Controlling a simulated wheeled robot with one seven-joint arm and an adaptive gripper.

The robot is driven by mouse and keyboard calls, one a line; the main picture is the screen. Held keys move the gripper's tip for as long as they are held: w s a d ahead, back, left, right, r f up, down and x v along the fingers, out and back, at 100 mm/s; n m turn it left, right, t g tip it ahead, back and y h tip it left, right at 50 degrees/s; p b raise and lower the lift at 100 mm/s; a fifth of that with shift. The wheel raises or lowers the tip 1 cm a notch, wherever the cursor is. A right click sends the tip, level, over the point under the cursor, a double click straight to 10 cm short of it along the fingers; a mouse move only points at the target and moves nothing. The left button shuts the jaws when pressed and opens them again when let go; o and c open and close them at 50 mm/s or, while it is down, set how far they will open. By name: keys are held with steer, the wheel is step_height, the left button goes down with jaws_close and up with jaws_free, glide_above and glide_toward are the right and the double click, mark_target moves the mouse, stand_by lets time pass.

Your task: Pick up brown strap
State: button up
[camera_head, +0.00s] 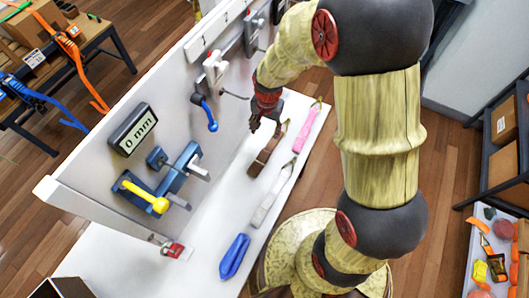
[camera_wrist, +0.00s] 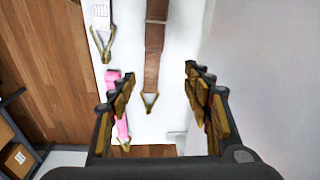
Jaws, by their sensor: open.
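In the wrist view the brown strap (camera_wrist: 153,50) runs down from the top edge and ends in a metal triangle hook between and beyond my fingers. My gripper (camera_head: 265,118) is at the brown strap's far end in the head view; its fingers (camera_wrist: 160,88) are apart in the wrist view, with nothing held between them. Whether the fingers touch the strap cannot be told.
A white strap (camera_head: 272,195), a pink strap (camera_head: 307,128) and a blue strap (camera_head: 234,257) lie on the same shelf.

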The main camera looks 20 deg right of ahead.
steer(key=m+g, duration=0.1)
steer(key=m, duration=0.1)
glide_above(267, 151)
steer(key=f, duration=0.5)
steer(key=a+f, duration=0.1)
steer(key=f, duration=0.2)
steer(key=shift+w+p, duration=0.15)
steer(key=shift+p, duration=0.25)
steer(key=shift+d+f+b, duration=0.2)
steer(key=shift+f+b, duration=0.1)
steer(key=shift+f, duration=1.65)
steer(key=shift+d+f+b, duration=0.2)
steer(key=shift+f+b, duration=0.05)
steer(key=shift+f, duration=1.65)
steer(key=shift+c, duration=0.9)
steer(key=c, duration=1.1)
jaws_close()
